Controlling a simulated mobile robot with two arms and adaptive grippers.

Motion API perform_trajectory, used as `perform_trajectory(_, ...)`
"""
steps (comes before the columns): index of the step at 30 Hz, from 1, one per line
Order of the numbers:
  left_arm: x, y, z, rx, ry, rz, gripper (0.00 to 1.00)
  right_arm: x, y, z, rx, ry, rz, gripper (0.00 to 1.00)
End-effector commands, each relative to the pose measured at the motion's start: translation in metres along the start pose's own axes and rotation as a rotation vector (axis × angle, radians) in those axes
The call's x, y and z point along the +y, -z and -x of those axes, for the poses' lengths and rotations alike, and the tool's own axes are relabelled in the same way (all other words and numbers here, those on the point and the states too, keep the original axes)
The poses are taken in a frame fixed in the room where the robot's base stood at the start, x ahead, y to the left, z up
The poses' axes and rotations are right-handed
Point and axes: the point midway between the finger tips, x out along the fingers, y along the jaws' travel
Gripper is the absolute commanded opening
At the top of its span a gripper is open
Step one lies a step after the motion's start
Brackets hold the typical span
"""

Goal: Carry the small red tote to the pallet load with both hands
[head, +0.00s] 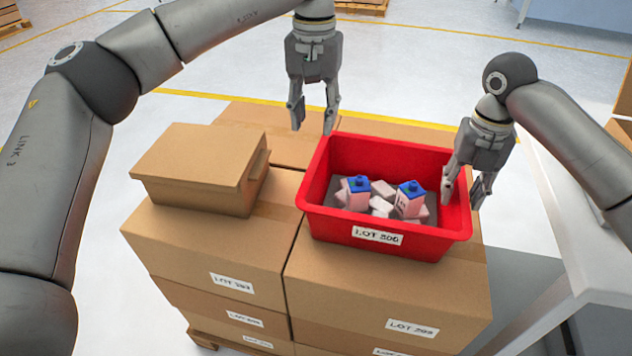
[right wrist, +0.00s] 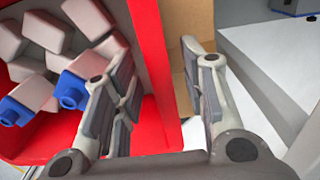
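The small red tote (head: 433,242), labelled LOT 506, sits upright on the cartons of the pallet load (head: 228,243), at its right side. Inside lie several pale blocks and two white bottles with blue caps (head: 410,196). My left gripper (head: 314,128) is open and empty at the tote's back left corner; I cannot tell whether a fingertip touches the rim. My right gripper (head: 462,197) is open around the tote's right wall, one finger inside and one outside. The right wrist view shows the red wall (right wrist: 158,65) between the spread fingers, with gaps beside it.
A closed brown carton (head: 200,170) stands on the load left of the tote. A grey-white table (head: 577,220) is close on the right, beside my right arm. Bare floor with yellow lines lies behind the load.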

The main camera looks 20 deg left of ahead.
Motion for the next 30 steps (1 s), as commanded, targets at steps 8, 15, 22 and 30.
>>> perform_trajectory(8,0.000,0.000,0.001,0.000,0.000,0.000,0.39,0.001,-0.001,0.053,-0.005,-0.002,0.000,0.39)
perform_trajectory(15,0.000,0.000,0.000,0.000,0.000,0.000,0.39,0.000,-0.001,0.099,-0.003,0.002,0.001,0.39)
perform_trajectory(22,0.000,0.000,0.000,0.000,-0.001,0.000,0.39,0.000,0.000,0.115,-0.001,0.000,0.000,0.39)
perform_trajectory(30,0.000,0.000,0.000,0.000,-0.001,0.001,0.39,0.000,0.000,0.116,0.000,0.000,0.000,0.39)
